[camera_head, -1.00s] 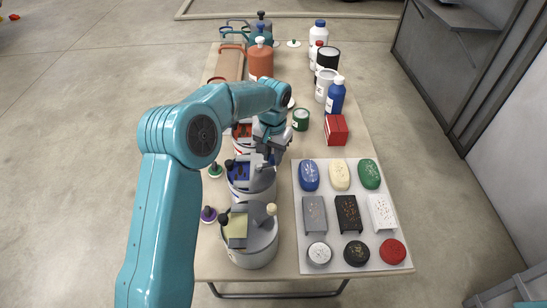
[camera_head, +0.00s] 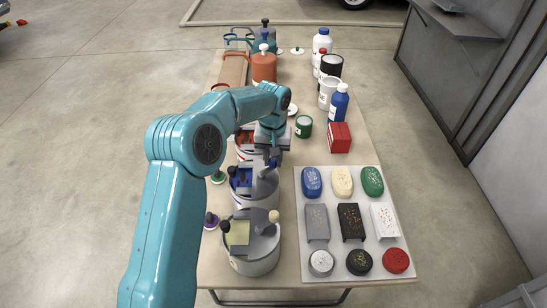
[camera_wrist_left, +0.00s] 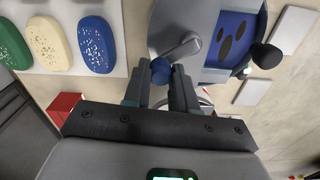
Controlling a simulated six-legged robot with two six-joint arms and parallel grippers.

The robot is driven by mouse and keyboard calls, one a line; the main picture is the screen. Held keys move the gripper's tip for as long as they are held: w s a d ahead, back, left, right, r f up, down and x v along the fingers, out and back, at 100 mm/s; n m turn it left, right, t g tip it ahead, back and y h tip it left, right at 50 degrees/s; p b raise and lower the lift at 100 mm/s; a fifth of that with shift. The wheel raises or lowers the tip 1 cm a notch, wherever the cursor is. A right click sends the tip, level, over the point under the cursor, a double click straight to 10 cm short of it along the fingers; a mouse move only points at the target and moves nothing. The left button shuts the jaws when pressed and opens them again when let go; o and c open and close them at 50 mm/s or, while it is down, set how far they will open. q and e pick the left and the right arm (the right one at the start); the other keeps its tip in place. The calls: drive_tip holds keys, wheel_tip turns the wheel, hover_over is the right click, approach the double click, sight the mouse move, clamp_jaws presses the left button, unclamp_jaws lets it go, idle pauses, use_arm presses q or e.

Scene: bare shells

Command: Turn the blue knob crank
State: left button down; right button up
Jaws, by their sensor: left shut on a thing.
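The blue knob (camera_wrist_left: 161,69) is at the end of a short grey crank arm (camera_wrist_left: 180,47), on the lid of a pale canister with a blue-floored opening. That canister (camera_head: 264,188) is the middle one in the front row in the head view. My left gripper (camera_wrist_left: 164,82) is shut on the blue knob, which shows between its fingertips in the left wrist view. In the head view my left gripper (camera_head: 272,154) is at the far side of this lid, and the knob is mostly hidden there. My right gripper is not in view.
A similar canister (camera_head: 262,252) with a yellowish opening and cream knob stands nearer; another stands behind, under my arm. A red box (camera_head: 340,138) and bottles stand farther back.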

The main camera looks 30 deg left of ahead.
sight(273, 159)
use_arm(q)
drive_tip(key=shift+s+f, duration=0.15)
drive_tip(key=shift+f, duration=0.05)
drive_tip(key=c, duration=0.9)
unclamp_jaws()
drive_tip(key=shift+r, duration=0.1)
drive_tip(key=shift+r, duration=0.45)
wheel_tip(273, 159, up, 15)
drive_tip(key=p, duration=0.1)
drive_tip(key=shift+r, duration=0.15)
